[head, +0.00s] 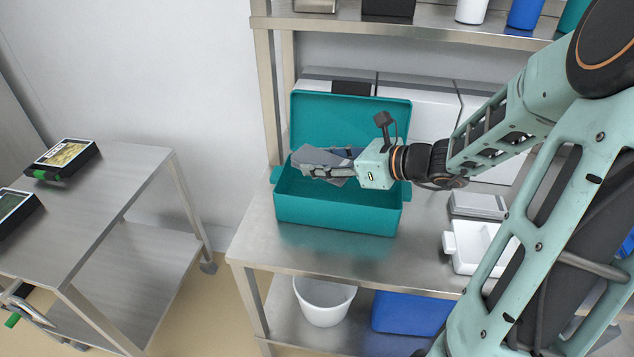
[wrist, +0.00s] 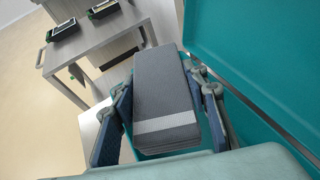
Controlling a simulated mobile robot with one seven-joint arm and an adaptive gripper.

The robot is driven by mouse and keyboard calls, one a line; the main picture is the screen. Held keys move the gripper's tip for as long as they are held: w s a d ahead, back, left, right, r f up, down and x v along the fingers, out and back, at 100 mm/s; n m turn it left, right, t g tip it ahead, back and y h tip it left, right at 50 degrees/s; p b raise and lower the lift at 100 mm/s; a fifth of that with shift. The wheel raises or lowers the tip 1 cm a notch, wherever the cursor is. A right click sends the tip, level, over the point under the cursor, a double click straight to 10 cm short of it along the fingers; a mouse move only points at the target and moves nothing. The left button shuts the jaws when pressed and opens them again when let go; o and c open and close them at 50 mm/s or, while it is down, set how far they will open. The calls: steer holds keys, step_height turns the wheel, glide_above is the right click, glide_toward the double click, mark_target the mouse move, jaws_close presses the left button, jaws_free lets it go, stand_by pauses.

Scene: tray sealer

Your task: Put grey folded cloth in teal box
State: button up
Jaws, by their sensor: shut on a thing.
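The grey folded cloth (wrist: 165,95) has a lighter stripe near its close end in the wrist view. It also shows in the head view (head: 318,158). My gripper (head: 318,168) is shut on it, with a finger along each side in the wrist view (wrist: 160,120). The teal box (head: 335,212) stands on the steel table with its lid (head: 350,116) raised at the back. My gripper and the cloth are over the box's opening, around rim height. The cloth's lower side and the box floor beneath it are partly hidden.
A white tray (head: 468,245) stands right of the box. A shelf (head: 420,27) with containers runs above the back. A white bucket (head: 323,300) and a blue bin (head: 410,312) sit below. A steel cart (head: 100,205) with handheld devices stands left, across a floor gap.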

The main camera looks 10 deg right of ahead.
steer(key=shift+w+a+f, duration=0.25)
steer(key=shift+w+f, duration=0.05)
steer(key=shift+f, duration=0.25)
steer(key=f, duration=0.1)
steer(key=f+b, duration=0.1)
steer(key=f, duration=0.1)
steer(key=shift+w+a+f+b, duration=0.1)
steer(key=shift+w+a+b, duration=0.1)
steer(key=shift+w+b, duration=0.15)
steer(key=shift+f, duration=0.25)
steer(key=shift+s+f+b, duration=0.1)
steer(key=shift+f+b, duration=0.4)
steer(key=shift+f, duration=0.15)
steer(key=o, duration=1.2)
steer(key=shift+c, duration=0.2)
